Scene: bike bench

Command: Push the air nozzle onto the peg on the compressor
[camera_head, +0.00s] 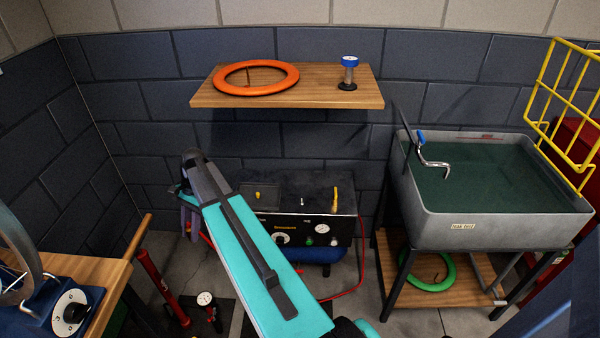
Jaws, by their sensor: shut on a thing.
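The compressor (285,222) is a black box with dials on its front and a blue tank below, behind my arm. On its dark top are a small pale peg (302,202), a yellow knob-like piece (258,195) to its left and an upright yellow piece (336,200) to its right. My gripper (190,222) points down to the left of the compressor, apart from it, with purple fingers partly hidden by my arm. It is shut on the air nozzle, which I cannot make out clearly. A red hose (357,272) runs from the compressor's right side and reappears near my gripper.
A wall shelf (300,98) with an orange ring (229,88) and a blue-topped part (349,63) hangs above. A grey sink (490,235) stands right. A wooden bench (104,285) and a red floor pump (160,285) are at left.

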